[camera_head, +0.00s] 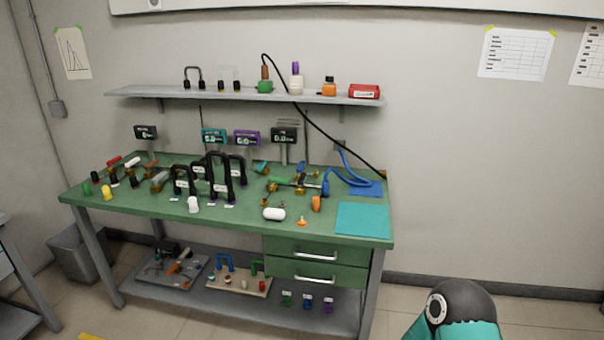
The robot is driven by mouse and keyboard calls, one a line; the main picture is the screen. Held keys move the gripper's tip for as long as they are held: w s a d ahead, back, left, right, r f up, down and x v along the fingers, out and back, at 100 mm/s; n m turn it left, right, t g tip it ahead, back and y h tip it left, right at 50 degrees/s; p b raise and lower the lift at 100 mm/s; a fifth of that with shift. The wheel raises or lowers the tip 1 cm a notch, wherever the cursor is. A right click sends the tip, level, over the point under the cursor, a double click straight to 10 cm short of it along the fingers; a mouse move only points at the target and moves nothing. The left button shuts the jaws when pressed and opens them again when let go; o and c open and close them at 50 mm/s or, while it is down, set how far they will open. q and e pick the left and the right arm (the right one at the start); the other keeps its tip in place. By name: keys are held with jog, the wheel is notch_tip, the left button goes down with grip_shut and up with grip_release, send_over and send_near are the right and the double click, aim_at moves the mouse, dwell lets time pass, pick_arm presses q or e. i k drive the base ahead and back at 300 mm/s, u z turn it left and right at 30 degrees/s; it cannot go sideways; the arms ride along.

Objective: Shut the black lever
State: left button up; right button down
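A green workbench (330,215) stands against the wall with many small fittings on it. Several tall black U-shaped handles (238,171) stand upright near its middle. Valve-like brass fittings (268,202) with coloured handles lie right of them, and more small fittings with red, white and dark handles are at the left end. At this size I cannot tell which dark part is the black lever or whether it is open. Neither gripper is in view; only a dark and teal part of my own arm shows at the bottom right.
A shelf (150,92) above the bench holds bottles and a red box (364,91). Small displays (284,134) stand at the bench's back. A teal mat (362,219) covers the front right corner. Drawers (315,250) and a lower shelf are below. Floor right of the bench looks clear.

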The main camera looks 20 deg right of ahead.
aim_at(302, 177)
jog(key=z, duration=0.1)
jog(key=i, duration=1)
jog(key=u, duration=0.1)
